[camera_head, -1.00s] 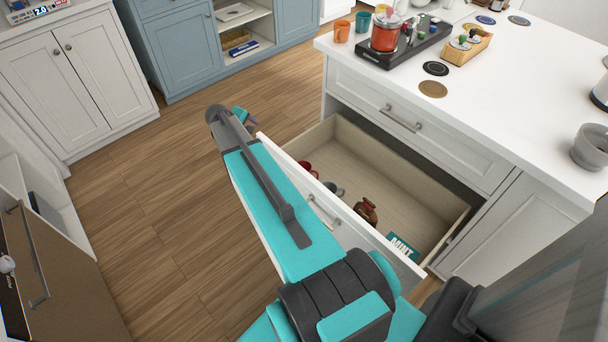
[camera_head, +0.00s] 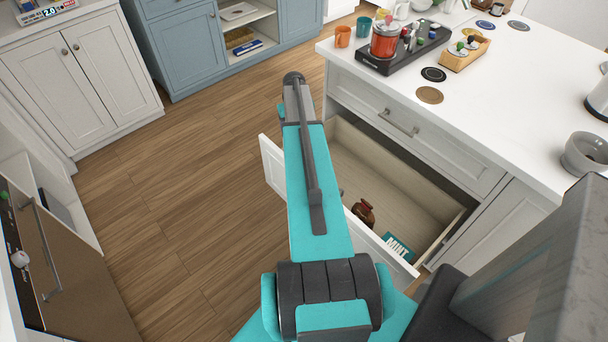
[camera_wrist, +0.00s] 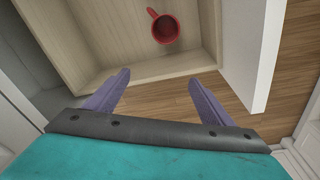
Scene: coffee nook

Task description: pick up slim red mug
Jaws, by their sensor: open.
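The red mug (camera_wrist: 165,28) stands in a corner of the open drawer (camera_wrist: 115,45) in the wrist view, its handle pointing to the upper left. In the head view my arm hides it. My gripper (camera_wrist: 154,80) is open and empty, with its two purple fingers spread apart. In the wrist view the mug lies beyond the fingertips, roughly in line with the gap between them, and nothing touches it. The head view does not show the fingers.
The open drawer (camera_head: 390,165) also holds a brown jar (camera_head: 363,212) and a teal mint box (camera_head: 398,246). Above it is the white counter (camera_head: 500,110) with a black tray (camera_head: 375,65), cups and a grey bowl (camera_head: 587,150). The wooden floor (camera_head: 180,200) at the left is clear.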

